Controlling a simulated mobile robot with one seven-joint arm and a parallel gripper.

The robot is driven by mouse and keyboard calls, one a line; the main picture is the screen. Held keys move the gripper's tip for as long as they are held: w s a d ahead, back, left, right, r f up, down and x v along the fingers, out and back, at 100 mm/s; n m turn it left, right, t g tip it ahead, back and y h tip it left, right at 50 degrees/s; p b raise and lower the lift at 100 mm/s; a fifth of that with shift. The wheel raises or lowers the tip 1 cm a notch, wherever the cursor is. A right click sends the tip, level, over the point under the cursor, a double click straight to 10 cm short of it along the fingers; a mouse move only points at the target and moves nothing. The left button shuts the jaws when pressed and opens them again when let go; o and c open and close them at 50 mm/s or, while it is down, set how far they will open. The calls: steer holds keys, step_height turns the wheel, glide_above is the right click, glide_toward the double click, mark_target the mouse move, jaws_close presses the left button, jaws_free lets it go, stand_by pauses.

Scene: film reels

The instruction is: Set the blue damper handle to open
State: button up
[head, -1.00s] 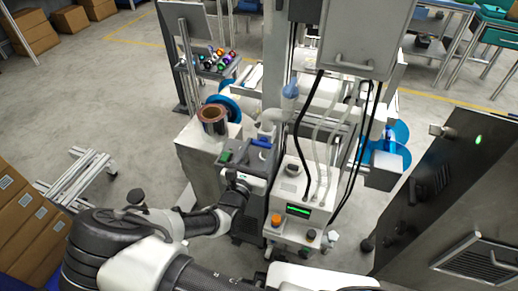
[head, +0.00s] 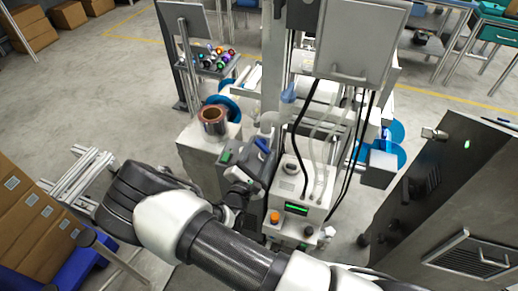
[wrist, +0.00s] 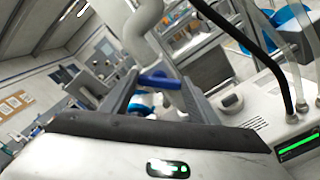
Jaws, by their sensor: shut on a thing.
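The blue damper handle (head: 262,145) is a short bar below the grey elbow pipe (head: 270,121), tilted down to the right in the head view. In the wrist view the blue handle (wrist: 160,81) lies across the space between my two dark fingers, in front of the grey pipe (wrist: 146,32). My gripper (head: 256,155) is shut on the handle; it also shows in the wrist view (wrist: 163,92). The gripper's body hides part of the valve area, and the handle's exact contact with each finger is hard to see.
A white machine (head: 289,205) with a green display, knobs and black and clear hoses stands just right of my gripper. A copper roll (head: 213,118) sits on a pale block (head: 205,150) to the left. A dark steel cabinet (head: 450,200) stands at the right.

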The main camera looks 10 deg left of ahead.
steer(key=m, duration=0.4)
steer(key=shift+d+f+m, duration=0.1)
steer(key=shift+f+m, duration=0.05)
steer(key=shift+m, duration=0.15)
steer(key=m, duration=0.4)
steer(key=shift+f+b, duration=0.1)
steer(key=shift+b, duration=0.2)
steer(key=shift+m, duration=0.3)
steer(key=o, duration=1)
steer(key=shift+o, duration=0.2)
steer(key=shift+s, duration=0.15)
steer(key=s+a, duration=0.2)
steer(key=s, duration=1.5)
steer(key=shift+a, duration=0.25)
